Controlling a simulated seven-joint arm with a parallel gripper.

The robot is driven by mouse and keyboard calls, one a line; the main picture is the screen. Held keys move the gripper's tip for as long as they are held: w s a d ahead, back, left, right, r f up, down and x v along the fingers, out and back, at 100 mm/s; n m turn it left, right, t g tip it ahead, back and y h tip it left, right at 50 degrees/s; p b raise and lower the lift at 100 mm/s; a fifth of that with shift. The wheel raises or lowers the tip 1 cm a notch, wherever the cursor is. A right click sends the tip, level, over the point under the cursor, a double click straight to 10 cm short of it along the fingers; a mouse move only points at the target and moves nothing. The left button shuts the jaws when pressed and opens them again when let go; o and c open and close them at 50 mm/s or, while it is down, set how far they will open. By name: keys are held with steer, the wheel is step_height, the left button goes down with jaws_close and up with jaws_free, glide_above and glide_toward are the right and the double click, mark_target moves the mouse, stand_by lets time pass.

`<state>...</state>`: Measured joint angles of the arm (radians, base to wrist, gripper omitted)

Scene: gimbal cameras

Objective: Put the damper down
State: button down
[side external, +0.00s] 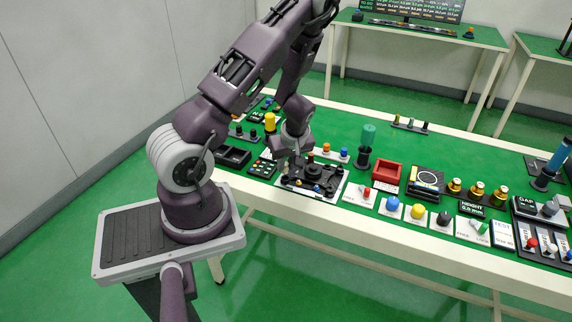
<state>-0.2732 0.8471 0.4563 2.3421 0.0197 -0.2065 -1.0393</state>
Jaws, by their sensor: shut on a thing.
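My gripper (298,165) points down over the black gimbal assembly (318,178), which lies on a white-edged plate on the green bench. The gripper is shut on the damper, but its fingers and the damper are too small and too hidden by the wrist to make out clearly. I cannot tell whether the damper touches the assembly. A small red-topped part (311,157) stands right beside the gripper.
Orange-topped (326,149) and blue-topped (344,153) parts stand just behind the assembly. A red tray (387,173) and a green-topped cylinder (368,137) are to the right. A black tray (233,156) and a keypad (263,167) are left.

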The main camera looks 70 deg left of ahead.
step_height(320, 180, up, 12)
steer(key=w+d+m+t+h, duration=0.15)
steer(key=w+d+m, duration=0.3)
steer(key=w, duration=1.05)
steer(key=w+d+m+t, duration=0.2)
steer(key=w+d+m, duration=0.25)
steer(key=w, duration=1.05)
steer(key=f, duration=1.5)
steer(key=shift+w+a, duration=0.25)
steer(key=shift+a, duration=0.1)
steer(key=shift+f, duration=0.1)
steer(key=c, duration=1.6)
jaws_free()
